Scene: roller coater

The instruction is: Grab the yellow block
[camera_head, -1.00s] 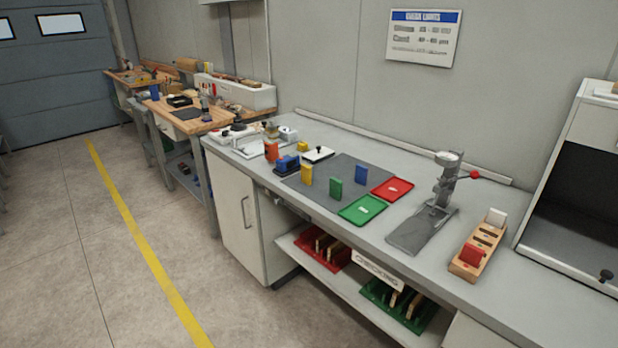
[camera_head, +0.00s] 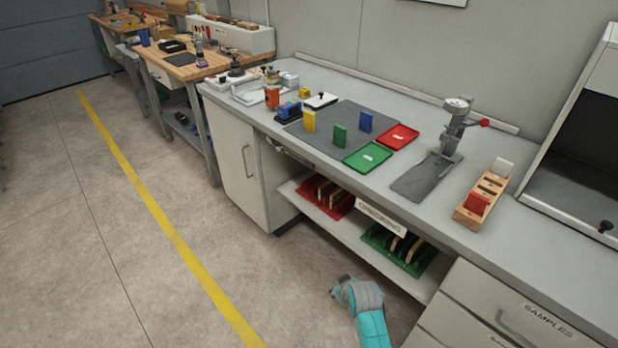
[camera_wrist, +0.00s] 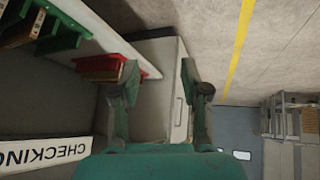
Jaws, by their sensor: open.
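The yellow block (camera_head: 309,121) stands upright on the dark grey mat (camera_head: 318,140) on the bench, near the mat's left front side. A green block (camera_head: 339,135) and a blue block (camera_head: 365,122) stand upright to its right on the same mat. In the wrist view my gripper (camera_wrist: 162,90) is open and empty, facing the bench's lower shelf and white cabinet. In the head view my arm shows low in front of the bench, below and apart from the yellow block. The yellow block is not in the wrist view.
A green tray (camera_head: 367,157) and a red tray (camera_head: 397,137) lie right of the blocks. A blue roller tool (camera_head: 289,111) is close left of the yellow block. The bench front and lower shelf (camera_head: 327,203) lie between my arm and the bench top. The floor is clear.

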